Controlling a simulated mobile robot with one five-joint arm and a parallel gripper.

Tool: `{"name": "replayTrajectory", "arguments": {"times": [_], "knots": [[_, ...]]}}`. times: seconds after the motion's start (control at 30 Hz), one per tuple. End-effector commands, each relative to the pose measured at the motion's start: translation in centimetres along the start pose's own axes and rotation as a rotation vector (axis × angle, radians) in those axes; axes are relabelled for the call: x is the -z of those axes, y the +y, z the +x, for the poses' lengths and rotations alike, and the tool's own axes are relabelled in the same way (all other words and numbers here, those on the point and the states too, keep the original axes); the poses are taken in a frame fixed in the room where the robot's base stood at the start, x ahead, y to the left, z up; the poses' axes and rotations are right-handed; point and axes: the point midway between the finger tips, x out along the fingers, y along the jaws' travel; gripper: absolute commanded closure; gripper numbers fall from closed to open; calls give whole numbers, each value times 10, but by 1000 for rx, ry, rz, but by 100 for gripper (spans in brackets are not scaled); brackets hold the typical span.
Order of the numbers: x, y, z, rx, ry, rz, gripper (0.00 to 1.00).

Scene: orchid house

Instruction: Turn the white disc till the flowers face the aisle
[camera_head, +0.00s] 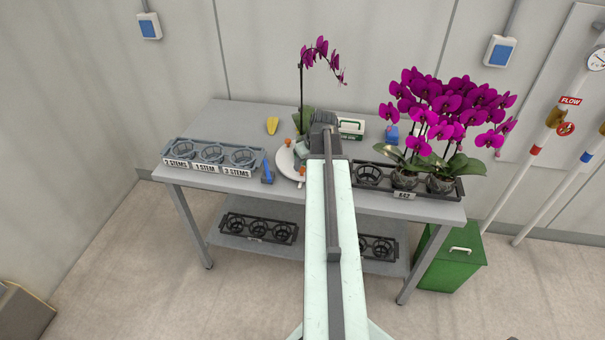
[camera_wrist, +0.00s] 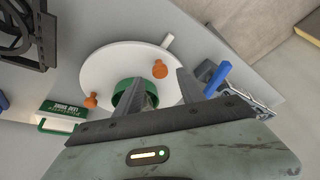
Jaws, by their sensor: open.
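The white disc (camera_head: 287,163) lies on the grey bench, partly hidden by my arm. In the wrist view the disc (camera_wrist: 105,68) carries orange knobs (camera_wrist: 160,68) (camera_wrist: 91,100), a white tab (camera_wrist: 167,41) and a green round piece (camera_wrist: 122,91). A single-stem orchid (camera_head: 319,50) rises behind my gripper, its magenta flowers arching to the right; its pot is hidden. My gripper (camera_wrist: 160,76) is open over the disc. One orange knob shows between its fingertips; I cannot tell whether they touch it.
A labelled grey rack (camera_head: 213,157) stands left on the bench (camera_head: 400,208), a blue-handled tool (camera_head: 267,173) beside the disc. A dark tray (camera_head: 404,189) with fuller orchids (camera_head: 445,105) stands right. A green-and-white box (camera_head: 351,127) and yellow item (camera_head: 272,125) lie behind.

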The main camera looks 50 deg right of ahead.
Motion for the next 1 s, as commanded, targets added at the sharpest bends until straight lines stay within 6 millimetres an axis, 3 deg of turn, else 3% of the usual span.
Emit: {"name": "replayTrajectory", "arguments": {"times": [0.03,0.13,0.43,0.47,0.6,1.0], "knots": [[-2,0,19,0,0,-1,54],[-2,0,32,0,0,-1,54],[0,-1,33,0,0,-1,54],[0,-1,33,0,0,-1,59],[0,-1,33,0,-1,-1,98],[1,-2,33,1,0,-3,100]]}}
